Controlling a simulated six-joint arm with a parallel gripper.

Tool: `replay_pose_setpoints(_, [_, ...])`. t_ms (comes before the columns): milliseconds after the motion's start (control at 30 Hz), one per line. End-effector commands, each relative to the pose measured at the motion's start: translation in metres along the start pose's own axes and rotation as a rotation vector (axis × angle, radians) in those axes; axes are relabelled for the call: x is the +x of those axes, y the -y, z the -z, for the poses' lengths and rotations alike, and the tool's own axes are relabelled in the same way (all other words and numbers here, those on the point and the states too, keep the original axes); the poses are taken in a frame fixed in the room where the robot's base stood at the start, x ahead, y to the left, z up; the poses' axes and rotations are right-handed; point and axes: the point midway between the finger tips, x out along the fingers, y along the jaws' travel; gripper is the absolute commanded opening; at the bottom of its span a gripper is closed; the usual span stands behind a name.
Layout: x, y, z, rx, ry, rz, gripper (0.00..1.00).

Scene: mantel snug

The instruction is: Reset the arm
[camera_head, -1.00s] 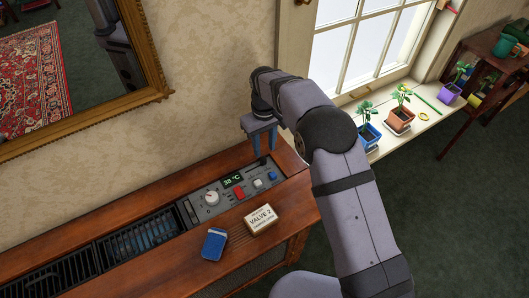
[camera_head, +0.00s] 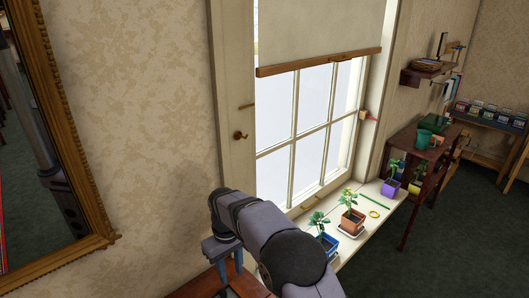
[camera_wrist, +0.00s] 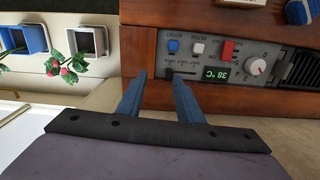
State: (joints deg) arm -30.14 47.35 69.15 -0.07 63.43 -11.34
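My gripper (camera_wrist: 160,88) is open and empty in the wrist view, its two blue fingers apart. It hangs by the wooden cabinet (camera_wrist: 138,38) and the control panel (camera_wrist: 228,60) set into its top. The panel carries a display reading 38 °C (camera_wrist: 214,74), a white knob (camera_wrist: 256,66), a red switch (camera_wrist: 227,50), a white button (camera_wrist: 198,48) and a blue button (camera_wrist: 173,46). In the head view, my gripper (camera_head: 230,262) shows at the bottom over the cabinet corner (camera_head: 205,286), its fingers partly hidden by my arm.
A window sill (camera_head: 365,230) right of my arm holds potted plants: a blue pot (camera_head: 326,244), a terracotta pot (camera_head: 351,222) and a purple pot (camera_head: 390,187). A framed mirror (camera_head: 82,200) hangs at left. A dark wooden stand (camera_head: 420,160) stands beyond the sill.

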Motion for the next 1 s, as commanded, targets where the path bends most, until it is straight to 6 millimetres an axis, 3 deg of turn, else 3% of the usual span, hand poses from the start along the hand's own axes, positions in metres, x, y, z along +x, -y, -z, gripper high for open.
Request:
replay_pose_setpoints(33, [-0.015,-0.011,-0.011,0.032,-0.003,-0.001,0.33])
replay_pose_setpoints(200, [-0.051,-0.044,-0.065,0.160,-0.003,-0.001,0.33])
replay_pose_setpoints(433, [-0.091,-0.072,-0.161,0.354,-0.003,-0.001,0.33])
replay_pose_setpoints(700, [-0.114,-0.068,-0.275,0.569,-0.003,-0.002,0.33])
replay_pose_setpoints(833, [-0.116,-0.057,-0.316,0.646,-0.002,-0.001,0.33])
replay_pose_setpoints(1000, [-0.115,-0.046,-0.345,0.704,0.000,-0.001,0.33])
